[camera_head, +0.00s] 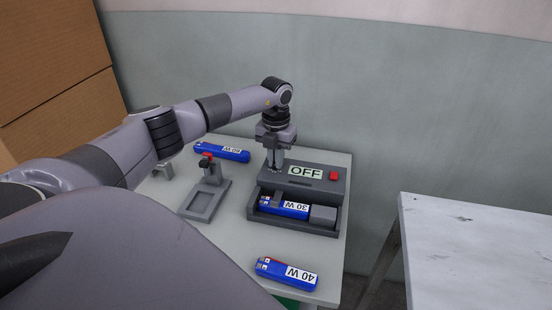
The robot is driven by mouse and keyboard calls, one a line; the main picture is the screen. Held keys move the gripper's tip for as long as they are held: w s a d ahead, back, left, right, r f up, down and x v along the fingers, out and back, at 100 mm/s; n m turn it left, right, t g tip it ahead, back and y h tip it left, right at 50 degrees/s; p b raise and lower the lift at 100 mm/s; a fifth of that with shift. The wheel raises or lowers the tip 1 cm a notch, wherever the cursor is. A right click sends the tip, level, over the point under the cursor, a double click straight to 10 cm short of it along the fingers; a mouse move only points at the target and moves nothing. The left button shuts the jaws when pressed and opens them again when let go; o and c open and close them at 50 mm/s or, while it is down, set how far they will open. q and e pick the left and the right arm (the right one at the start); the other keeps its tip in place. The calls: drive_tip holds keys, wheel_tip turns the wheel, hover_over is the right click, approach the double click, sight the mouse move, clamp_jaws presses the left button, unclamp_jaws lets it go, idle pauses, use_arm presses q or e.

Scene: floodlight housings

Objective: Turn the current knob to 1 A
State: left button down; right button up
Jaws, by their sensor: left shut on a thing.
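My left gripper (275,165) points down at the left end of the top of the grey device (318,183). It is shut on the current knob, which the fingers hide, so its setting cannot be read. The device has a display reading OFF (305,171) and a red button (334,176). A blue block marked 30 W (283,208) lies in the device's front bay, beside a grey block (323,215). My right gripper is not in view.
A blue block marked 40 W (287,272) lies at the table's front, and another blue block (222,152) lies at the back. A grey stand with a red part (208,196) is left of the device. A white table (475,250) stands apart at right. Cardboard boxes (55,65) are at left.

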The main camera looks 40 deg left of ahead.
use_arm(q)
drive_tip(key=m, duration=0.7)
drive_tip(key=shift+b, duration=0.35)
idle(0.4)
drive_tip(key=c, duration=1.2)
unclamp_jaws()
wheel_tip(320, 180, up, 7)
drive_tip(key=shift+r+b, duration=0.15)
drive_tip(key=shift+b, duration=0.15)
